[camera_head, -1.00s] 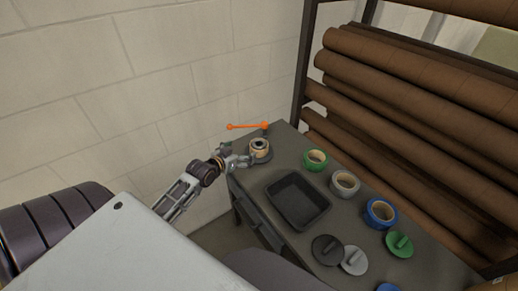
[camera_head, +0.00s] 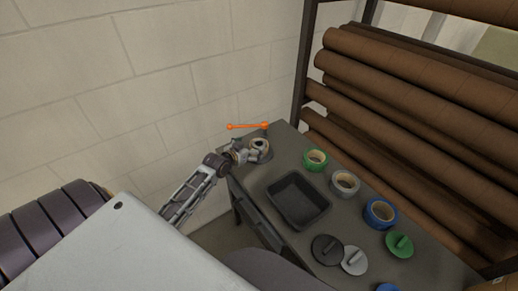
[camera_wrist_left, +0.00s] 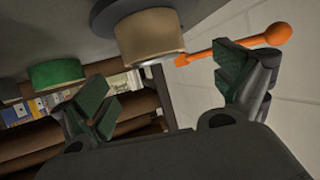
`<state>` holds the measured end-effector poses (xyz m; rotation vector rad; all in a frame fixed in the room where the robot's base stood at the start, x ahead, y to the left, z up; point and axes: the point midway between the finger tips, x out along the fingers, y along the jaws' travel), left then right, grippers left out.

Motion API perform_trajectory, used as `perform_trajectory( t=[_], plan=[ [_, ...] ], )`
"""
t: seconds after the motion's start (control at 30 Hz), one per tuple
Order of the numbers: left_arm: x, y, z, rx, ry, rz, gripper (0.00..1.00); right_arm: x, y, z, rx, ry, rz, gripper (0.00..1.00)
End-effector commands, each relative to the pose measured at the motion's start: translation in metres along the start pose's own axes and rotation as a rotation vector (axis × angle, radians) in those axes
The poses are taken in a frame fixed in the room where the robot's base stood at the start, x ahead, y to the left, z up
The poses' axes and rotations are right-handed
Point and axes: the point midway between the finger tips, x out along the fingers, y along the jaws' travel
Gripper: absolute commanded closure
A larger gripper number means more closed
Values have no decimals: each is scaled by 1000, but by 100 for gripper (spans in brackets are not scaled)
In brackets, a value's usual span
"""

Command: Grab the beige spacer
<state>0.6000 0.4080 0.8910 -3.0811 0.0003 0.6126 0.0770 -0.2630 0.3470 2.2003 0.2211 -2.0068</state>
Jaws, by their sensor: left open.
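The beige spacer (camera_head: 259,145) is a short tan ring with a dark centre at the far left corner of the table, on a round dark base. In the left wrist view the beige spacer (camera_wrist_left: 150,35) is at the top centre, its side toward the camera. My left gripper (camera_head: 246,152) is right beside it and partly overlaps it in the head view. In the left wrist view my left gripper (camera_wrist_left: 168,86) has its green-padded fingers spread wide and holds nothing. The spacer lies just beyond the gap between the fingers. My right gripper is not in view.
A black tray (camera_head: 299,199), tape rolls and handled discs share the table. A rack of brown rolls (camera_head: 410,95) stands behind.

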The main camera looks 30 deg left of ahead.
Motion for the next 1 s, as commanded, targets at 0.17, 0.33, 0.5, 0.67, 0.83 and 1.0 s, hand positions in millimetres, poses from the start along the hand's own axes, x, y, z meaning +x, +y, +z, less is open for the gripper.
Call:
perform_trajectory(
  t=[0.17,0.33,0.5,0.67,0.83,1.0],
  plan=[
    [4,0,0,0,-1,0,3,0,0,0,0,0,0,60],
    [3,0,0,0,-1,0,3,0,0,0,0,0,0,60],
    [4,0,0,-1,0,0,3,0,0,0,0,0,0,60],
    [10,1,0,-1,1,0,3,-1,0,0,-1,0,0,60],
    [22,4,2,-2,0,0,3,-2,0,0,-1,0,0,60],
    [36,6,4,-2,0,0,3,-4,0,0,-1,0,0,60]
  ],
)
